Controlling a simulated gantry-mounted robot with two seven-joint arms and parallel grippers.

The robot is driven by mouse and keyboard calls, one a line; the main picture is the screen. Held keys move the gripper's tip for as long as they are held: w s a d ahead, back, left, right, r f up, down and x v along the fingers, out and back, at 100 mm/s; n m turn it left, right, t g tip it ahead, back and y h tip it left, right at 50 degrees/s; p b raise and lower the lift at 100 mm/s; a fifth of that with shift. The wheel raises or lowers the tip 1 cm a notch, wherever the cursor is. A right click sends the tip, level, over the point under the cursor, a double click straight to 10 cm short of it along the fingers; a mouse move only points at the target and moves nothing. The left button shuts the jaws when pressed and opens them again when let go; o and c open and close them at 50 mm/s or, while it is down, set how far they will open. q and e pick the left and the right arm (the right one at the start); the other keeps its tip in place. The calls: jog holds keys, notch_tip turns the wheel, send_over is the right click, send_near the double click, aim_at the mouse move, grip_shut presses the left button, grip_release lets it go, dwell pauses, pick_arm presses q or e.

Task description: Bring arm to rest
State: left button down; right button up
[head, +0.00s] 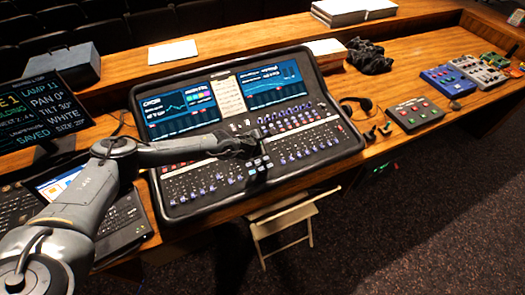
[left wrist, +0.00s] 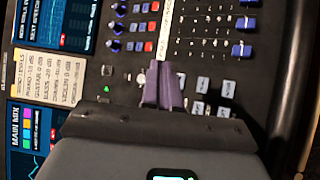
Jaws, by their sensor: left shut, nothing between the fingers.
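My left gripper (head: 250,146) is over the middle of the mixing console (head: 352,148), close above its buttons and faders. In the left wrist view its fingers (left wrist: 163,92) are together with nothing between them, in front of the console's dark panel. I cannot tell whether the fingertips touch the panel. My left arm reaches in from the left across the laptop and the console's left part. My right gripper does not show in either view.
A laptop (head: 122,225) and a monitor (head: 38,112) stand left of the console. A folding chair (head: 283,222) stands below the front edge.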

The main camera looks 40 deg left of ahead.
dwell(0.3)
pick_arm(q)
jog(key=s+d+f+n, duration=0.1)
jog(key=d, duration=0.3)
jog(key=s+d+f+n+h, duration=0.1)
jog(key=d, duration=0.2)
jog(key=s+d+f+n, duration=0.1)
jog(key=s+d, duration=0.1)
jog(key=d, duration=0.2)
jog(key=shift+d+f+n+g+h, duration=0.25)
jog(key=shift+d+n+g+h, duration=0.05)
jog(key=shift+d, duration=0.05)
jog(key=s+d+r+n+g+h, duration=0.2)
jog(key=s+d+n, duration=1.4)
jog(key=d, duration=0.3)
jog(key=s+a+r+n+g+y, duration=0.1)
jog(key=s+a+r+n+g, duration=0.15)
jog(key=s+a+n, duration=0.6)
jog(key=s+a+r+n+g, duration=0.1)
jog(key=s+a+r+n, duration=0.25)
jog(key=s+n, duration=0.9)
notch_tip(320, 180, up, 14)
jog(key=w+n+p, duration=0.1)
jog(key=w+p, duration=0.1)
jog(key=p, duration=1.2)
jog(key=shift+w+d+p, duration=0.25)
jog(key=shift+d+p, duration=0.15)
